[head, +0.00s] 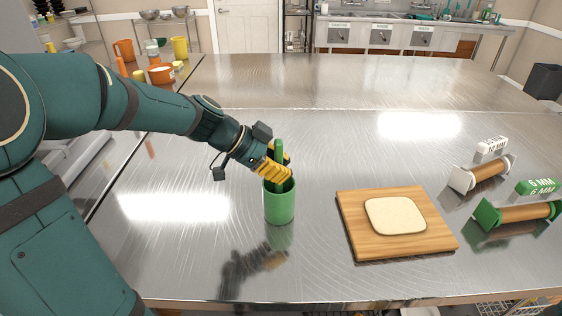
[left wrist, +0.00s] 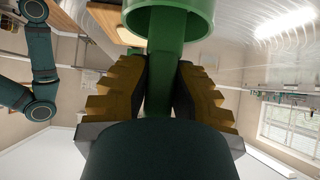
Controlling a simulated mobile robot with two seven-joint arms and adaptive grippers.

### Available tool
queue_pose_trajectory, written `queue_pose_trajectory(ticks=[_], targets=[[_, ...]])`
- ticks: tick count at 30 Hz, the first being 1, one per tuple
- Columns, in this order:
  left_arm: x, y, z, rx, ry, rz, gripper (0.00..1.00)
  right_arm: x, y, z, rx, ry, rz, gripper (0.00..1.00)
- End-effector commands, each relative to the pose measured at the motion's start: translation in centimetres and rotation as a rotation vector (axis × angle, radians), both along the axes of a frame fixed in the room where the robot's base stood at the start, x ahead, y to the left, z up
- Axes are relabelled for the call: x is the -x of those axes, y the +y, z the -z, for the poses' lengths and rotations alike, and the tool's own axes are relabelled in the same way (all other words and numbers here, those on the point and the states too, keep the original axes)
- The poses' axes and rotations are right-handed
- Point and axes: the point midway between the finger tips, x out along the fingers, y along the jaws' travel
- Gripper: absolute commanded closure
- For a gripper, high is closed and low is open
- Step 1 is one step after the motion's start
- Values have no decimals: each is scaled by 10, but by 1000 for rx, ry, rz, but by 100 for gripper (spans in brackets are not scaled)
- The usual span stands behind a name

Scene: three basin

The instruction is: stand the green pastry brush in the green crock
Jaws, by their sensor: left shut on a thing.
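The green crock (head: 280,206) stands upright on the steel table, left of the cutting board. My left gripper (head: 274,170) is just above its rim, its yellow fingers shut on the green pastry brush (head: 278,152). The brush is roughly upright, with one end sticking up above the fingers. In the left wrist view the brush (left wrist: 162,55) runs between the fingers (left wrist: 158,90) towards the crock (left wrist: 200,10). The lower end appears to be at or inside the crock's mouth; fingers and crock wall hide how deep. My right gripper is not in view.
A wooden board (head: 353,233) with a flat piece of dough (head: 395,215) lies right of the crock. Rolling pins (head: 482,175) (head: 520,214) and thickness labels (head: 492,146) are further right. Orange and yellow containers (head: 161,73) stand at the far left. The table behind the crock is clear.

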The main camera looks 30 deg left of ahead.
Motion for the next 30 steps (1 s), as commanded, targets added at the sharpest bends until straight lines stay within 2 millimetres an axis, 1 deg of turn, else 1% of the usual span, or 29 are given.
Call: queue_pose_trajectory(ticks=[6, 10, 11, 12, 13, 23, 30], targets=[[0, 0, 11, 0, 2, -1, 100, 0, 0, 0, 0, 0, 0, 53], [0, 0, 14, 0, 2, 0, 100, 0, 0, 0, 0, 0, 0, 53], [0, 0, 14, 0, 1, -1, 70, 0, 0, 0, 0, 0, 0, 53], [0, 0, 14, 0, 1, -1, 56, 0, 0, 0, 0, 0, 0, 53], [0, 0, 14, 0, 1, -1, 52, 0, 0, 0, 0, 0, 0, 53], [1, 0, 13, 0, 1, -1, 52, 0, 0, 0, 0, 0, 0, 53], [7, 10, 2, -1, -1, -3, 52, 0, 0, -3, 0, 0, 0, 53]])
